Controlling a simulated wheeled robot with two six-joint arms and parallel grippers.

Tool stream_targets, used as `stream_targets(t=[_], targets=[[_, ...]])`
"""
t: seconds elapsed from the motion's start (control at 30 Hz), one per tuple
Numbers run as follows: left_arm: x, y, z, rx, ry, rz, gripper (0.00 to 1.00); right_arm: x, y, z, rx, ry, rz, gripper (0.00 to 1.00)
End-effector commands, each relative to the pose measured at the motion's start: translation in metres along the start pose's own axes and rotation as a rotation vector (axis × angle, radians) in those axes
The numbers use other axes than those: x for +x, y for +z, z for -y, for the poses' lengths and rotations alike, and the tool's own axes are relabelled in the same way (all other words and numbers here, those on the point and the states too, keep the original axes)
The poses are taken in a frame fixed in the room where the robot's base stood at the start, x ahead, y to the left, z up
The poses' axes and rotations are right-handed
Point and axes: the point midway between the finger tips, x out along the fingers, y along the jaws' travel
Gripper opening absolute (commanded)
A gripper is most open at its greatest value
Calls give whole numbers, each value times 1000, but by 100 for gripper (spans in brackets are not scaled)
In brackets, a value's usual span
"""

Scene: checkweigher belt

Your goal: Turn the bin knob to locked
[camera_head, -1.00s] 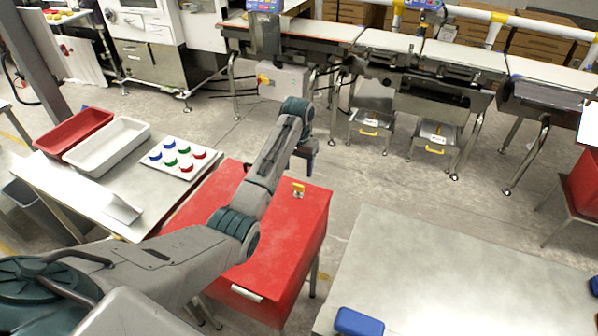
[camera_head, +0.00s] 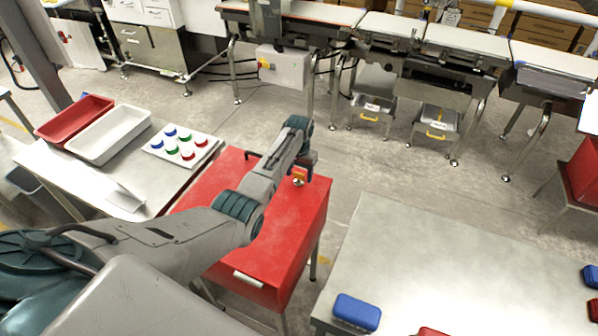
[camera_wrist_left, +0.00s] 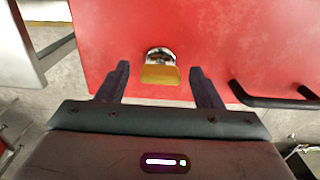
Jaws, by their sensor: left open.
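The red bin (camera_head: 285,225) stands between two tables, with a flat red top and a pale plate on its near face. The knob (camera_wrist_left: 160,68) is a yellow grip on a round metal base on the bin's red top. In the head view the knob (camera_head: 298,181) shows small, just by my left gripper (camera_head: 306,172). In the left wrist view my left gripper (camera_wrist_left: 158,82) is open, its two dark fingers on either side of the knob with gaps to both. The knob's lock markings cannot be read. My right gripper is not in view.
A black bar handle (camera_wrist_left: 275,100) is on the bin, right of my fingers in the wrist view. A table (camera_head: 70,185) with trays and coloured pucks stands left. Another table (camera_head: 440,262) with blue cases stands right. Floor beyond the bin is clear.

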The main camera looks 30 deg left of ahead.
Motion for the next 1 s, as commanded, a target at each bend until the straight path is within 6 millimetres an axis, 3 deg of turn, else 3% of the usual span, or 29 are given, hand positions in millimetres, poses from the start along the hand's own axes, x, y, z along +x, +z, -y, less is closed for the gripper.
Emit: stream_targets(t=[0.23, 0.47, 0.77, 1.0], targets=[[1, 0, 0, 0, 0, 0, 60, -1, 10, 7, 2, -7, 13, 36], [1, 0, 0, 0, -1, 0, 15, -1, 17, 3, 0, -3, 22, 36], [0, 0, 0, 29, -1, 1, 15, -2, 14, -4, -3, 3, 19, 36], [0, 0, 0, 153, -1, 0, 15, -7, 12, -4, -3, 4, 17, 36]])
